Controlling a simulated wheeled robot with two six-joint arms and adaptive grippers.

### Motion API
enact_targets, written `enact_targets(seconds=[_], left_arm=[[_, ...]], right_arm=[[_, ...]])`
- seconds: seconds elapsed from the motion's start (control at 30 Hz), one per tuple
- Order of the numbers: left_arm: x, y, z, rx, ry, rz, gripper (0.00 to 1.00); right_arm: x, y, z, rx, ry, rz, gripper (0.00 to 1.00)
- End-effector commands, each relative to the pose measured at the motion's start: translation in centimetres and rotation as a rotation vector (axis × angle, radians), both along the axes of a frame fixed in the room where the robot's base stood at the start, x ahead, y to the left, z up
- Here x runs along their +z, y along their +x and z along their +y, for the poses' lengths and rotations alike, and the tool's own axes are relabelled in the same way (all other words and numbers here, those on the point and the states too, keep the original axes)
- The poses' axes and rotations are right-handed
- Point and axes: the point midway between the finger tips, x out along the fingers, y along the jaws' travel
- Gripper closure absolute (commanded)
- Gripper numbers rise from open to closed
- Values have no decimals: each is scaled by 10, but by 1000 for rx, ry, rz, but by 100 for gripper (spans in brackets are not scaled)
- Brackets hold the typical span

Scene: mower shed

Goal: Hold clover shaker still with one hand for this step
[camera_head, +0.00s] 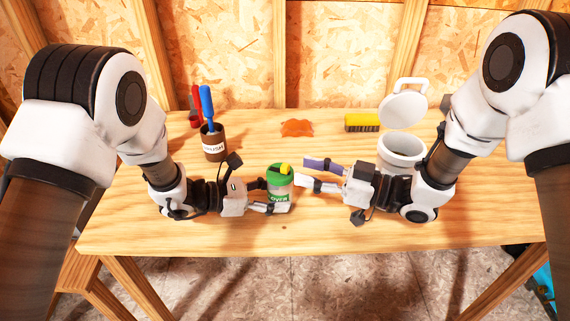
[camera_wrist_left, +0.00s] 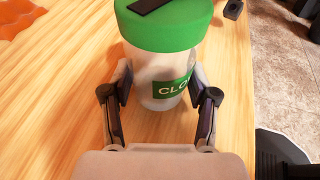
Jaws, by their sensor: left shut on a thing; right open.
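The clover shaker (camera_head: 281,187) stands upright on the wooden table (camera_head: 200,232). It has a clear body, a green lid with a yellow part on top, and a green label. My left gripper (camera_head: 273,195) is shut on its body from the left. In the left wrist view, the fingers of the left gripper (camera_wrist_left: 163,90) press both sides of the shaker (camera_wrist_left: 155,75), below the lid; its label reads "CLO". A dark strip shows over the lid there. My right gripper (camera_head: 306,173) is open and empty, just right of the shaker, its fingertips near the lid.
A brown labelled cup (camera_head: 214,148) with a blue-handled tool stands at the back left, near red items (camera_head: 195,110). An orange patch (camera_head: 297,128), a yellow brush (camera_head: 362,122) and a white lidded canister (camera_head: 402,148) are farther back. The table's front strip is clear.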

Motion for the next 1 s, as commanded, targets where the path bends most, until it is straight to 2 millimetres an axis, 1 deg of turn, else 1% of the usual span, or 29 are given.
enact_targets(seconds=[0.03, 0.1, 0.23, 0.37, 0.57, 0.7, 0.93, 1.0], left_arm=[[-2, 0, 0, 1, 2, 3, 80], [-2, 0, 0, 1, 2, 3, 80], [-2, 0, 0, 1, 2, 3, 80], [-2, 0, 0, 1, 2, 3, 80], [-1, 0, 0, 1, 2, 3, 80], [-1, 0, 0, 1, 2, 3, 80], [-1, 0, 0, 1, 2, 3, 80], [-1, 0, 0, 1, 2, 3, 80]], right_arm=[[-1, 4, 12, 5, -5, -3, 56], [-1, 10, 27, 5, -4, -3, 56], [-1, 18, 45, 2, -2, -1, 56], [0, 21, 52, 0, 0, 0, 56], [0, 22, 52, 0, 1, 0, 56], [0, 22, 52, 0, 0, 0, 100], [0, 22, 52, 0, 0, 0, 100], [-1, 24, 56, 1, -2, -1, 100]])
